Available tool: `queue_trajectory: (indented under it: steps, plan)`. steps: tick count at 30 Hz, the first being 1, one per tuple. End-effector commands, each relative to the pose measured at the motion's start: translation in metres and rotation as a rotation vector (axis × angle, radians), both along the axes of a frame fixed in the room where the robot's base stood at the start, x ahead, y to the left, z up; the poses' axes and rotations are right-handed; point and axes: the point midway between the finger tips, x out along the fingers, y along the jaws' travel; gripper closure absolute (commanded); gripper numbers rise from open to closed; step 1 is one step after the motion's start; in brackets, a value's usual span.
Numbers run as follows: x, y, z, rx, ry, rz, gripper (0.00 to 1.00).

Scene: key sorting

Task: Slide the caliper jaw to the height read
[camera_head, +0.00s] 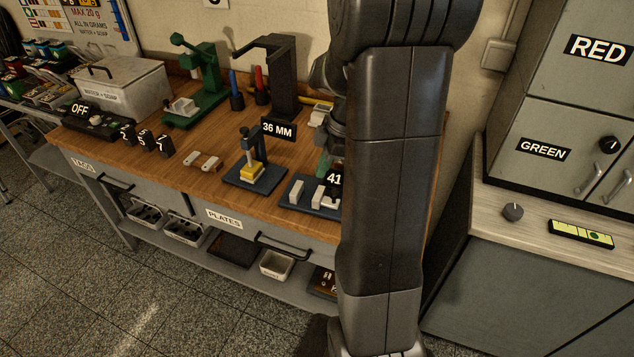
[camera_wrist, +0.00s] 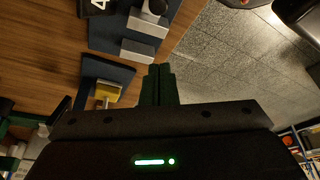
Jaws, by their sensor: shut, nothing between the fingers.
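The caliper stands on a dark blue plate (camera_head: 297,203) at the bench's front edge, with pale jaws (camera_head: 321,193) and a black sign (camera_head: 334,178) reading "41", its right part hidden by my arm. In the wrist view its two pale jaws (camera_wrist: 138,51) stand apart, with a dark rounded part by the upper one.
Black number blocks (camera_head: 143,140), a small pale two-ended piece (camera_head: 201,161), a green press (camera_head: 197,85) and a black stand (camera_head: 280,75) are on the bench. A lidded box (camera_head: 122,85) stands at the back left.

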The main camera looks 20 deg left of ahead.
Motion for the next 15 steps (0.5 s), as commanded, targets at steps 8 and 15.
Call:
queue_trajectory:
  steps: [8, 15]
  plan:
    - [0.005, -0.010, 0.026, -0.001, 0.007, -0.019, 1.00]
    - [0.014, -0.033, 0.023, -0.037, 0.160, -0.397, 1.00]
